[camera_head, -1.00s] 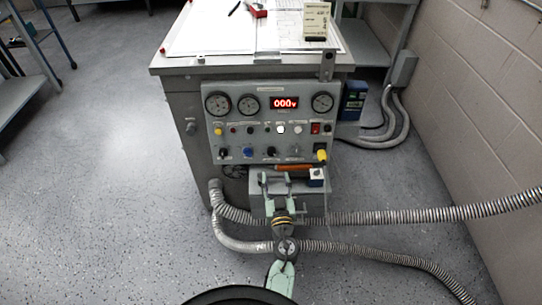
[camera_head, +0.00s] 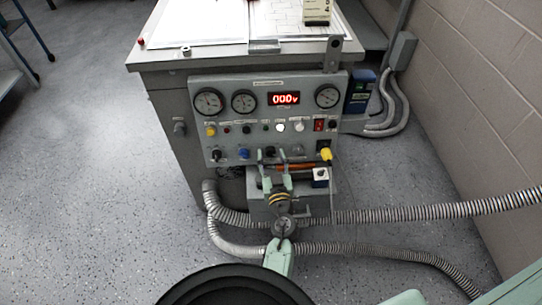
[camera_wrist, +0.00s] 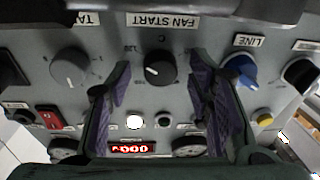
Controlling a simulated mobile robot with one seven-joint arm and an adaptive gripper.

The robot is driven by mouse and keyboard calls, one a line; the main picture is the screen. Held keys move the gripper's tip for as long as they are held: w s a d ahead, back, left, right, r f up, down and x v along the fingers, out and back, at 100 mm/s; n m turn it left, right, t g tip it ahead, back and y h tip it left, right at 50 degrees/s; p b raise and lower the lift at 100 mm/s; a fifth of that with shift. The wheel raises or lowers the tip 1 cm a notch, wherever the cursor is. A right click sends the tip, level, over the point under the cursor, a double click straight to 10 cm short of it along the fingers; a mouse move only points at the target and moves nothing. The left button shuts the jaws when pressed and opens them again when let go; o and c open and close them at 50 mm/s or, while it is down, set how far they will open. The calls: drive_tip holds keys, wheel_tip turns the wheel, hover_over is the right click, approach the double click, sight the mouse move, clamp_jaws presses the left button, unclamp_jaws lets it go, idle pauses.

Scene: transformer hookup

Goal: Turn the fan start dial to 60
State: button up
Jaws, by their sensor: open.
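The fan start dial (camera_wrist: 160,68) is a black knob with a small white mark. It sits under a "FAN START" label in the upside-down wrist view. Its exact setting is too small to read. My gripper (camera_wrist: 160,82) is open, with one purple-padded finger to each side of the dial and visible gaps between. In the head view my gripper (camera_head: 272,157) is in front of the panel's lower row and partly covers the dial (camera_head: 270,152).
The blue line dial (camera_wrist: 239,70) and a grey dial (camera_wrist: 70,68) flank the fan start dial closely. A red display (camera_head: 284,98) reads 000. A yellow-ended part (camera_head: 326,154) sticks out at the panel's lower right. Hoses (camera_head: 400,212) run below.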

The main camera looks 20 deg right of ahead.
clamp_jaws()
idle(0.5)
